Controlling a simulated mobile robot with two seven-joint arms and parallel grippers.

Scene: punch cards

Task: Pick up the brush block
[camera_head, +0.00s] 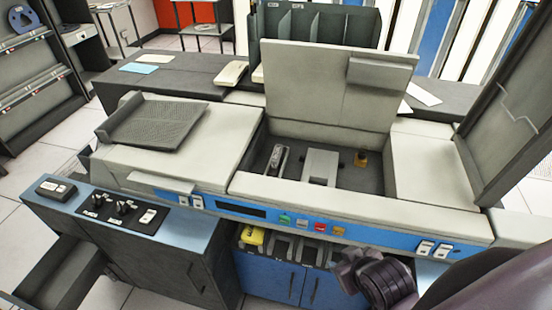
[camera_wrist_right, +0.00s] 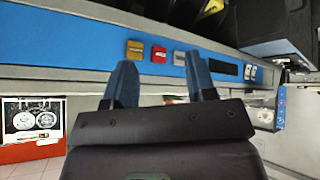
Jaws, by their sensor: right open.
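No part is clearly marked as the brush block, and I cannot tell which one it is. One candidate is a narrow grey and dark block (camera_head: 278,158) at the left of the open machine well. Another is a small amber-brown block (camera_head: 360,158) at the right of the well. A yellow block (camera_head: 252,237) sits in the leftmost front bin below the blue panel. My right gripper (camera_head: 350,268) is low in front of the panel, right of the bins and apart from all three. In the right wrist view its two blue-grey fingers (camera_wrist_right: 162,80) are spread and empty. My left gripper is not visible.
The machine's lid (camera_head: 340,92) stands raised behind the well. The blue panel (camera_head: 350,232) carries coloured buttons and runs along the machine's front edge. A tall dark panel (camera_head: 510,115) rises at the right. A control cabinet (camera_head: 120,213) stands at the front left.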

